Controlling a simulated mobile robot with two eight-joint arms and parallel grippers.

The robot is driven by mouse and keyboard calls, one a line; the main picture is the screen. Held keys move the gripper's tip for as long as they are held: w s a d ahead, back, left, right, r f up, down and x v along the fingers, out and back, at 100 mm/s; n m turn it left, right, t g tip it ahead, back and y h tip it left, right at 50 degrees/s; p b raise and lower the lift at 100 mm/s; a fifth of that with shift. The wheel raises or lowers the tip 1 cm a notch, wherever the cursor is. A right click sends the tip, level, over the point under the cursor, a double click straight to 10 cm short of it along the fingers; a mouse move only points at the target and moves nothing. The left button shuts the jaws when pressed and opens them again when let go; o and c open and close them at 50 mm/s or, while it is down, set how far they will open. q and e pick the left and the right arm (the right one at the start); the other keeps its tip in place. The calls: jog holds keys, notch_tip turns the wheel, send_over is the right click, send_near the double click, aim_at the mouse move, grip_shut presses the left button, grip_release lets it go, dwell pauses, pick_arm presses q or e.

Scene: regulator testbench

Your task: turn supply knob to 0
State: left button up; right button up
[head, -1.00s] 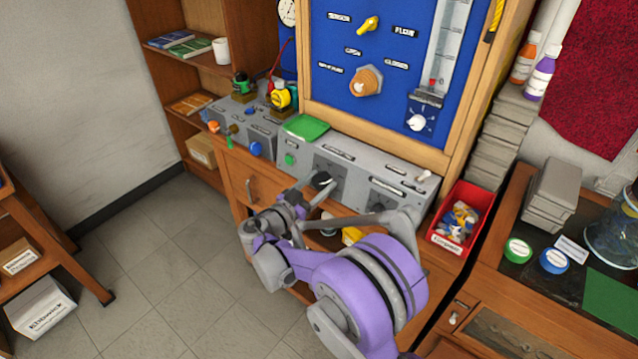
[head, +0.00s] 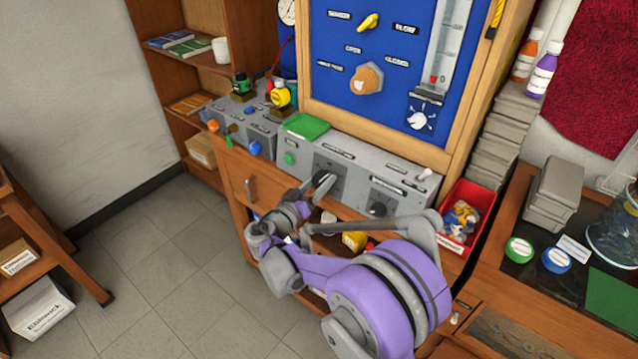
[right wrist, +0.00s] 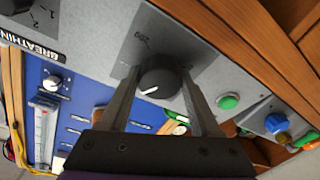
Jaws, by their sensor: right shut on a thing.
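The supply knob (head: 324,178) is a black round knob on a dark scale plate on the front of the grey console (head: 352,158). Its printed label is too small to read here. In the right wrist view the knob (right wrist: 160,80) has a white pointer line, toward the lower left of its face. My right gripper (head: 318,184) is shut on the knob, with one finger on each side of it, as the right wrist view shows. The scale marks are mostly unreadable. My left gripper is not in view.
A second black knob (head: 380,206) sits to the right on the same console. A green button (head: 290,158) is to the left. A red bin (head: 464,212) stands at the console's right end. A blue panel (head: 390,45) rises behind.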

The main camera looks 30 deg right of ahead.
jog(key=n, duration=0.4)
jog(key=shift+t+y, duration=0.3)
jog(key=shift+y, duration=0.1)
jog(key=n+y, duration=0.1)
jog(key=n, duration=0.7)
jog(key=shift+y, duration=0.4)
jog(key=n, duration=0.4)
jog(key=shift+y, duration=0.3)
jog(key=n+g, duration=0.1)
jog(key=n, duration=0.2)
jog(key=shift+n+y, duration=0.3)
jog(key=shift+n, duration=0.1)
jog(key=n+g, duration=0.1)
jog(key=n, duration=0.5)
jog(key=shift+g, duration=0.4)
jog(key=shift+n+g+b, duration=0.3)
jog(key=shift+n+g, duration=0.2)
jog(key=shift+n, duration=1.2)
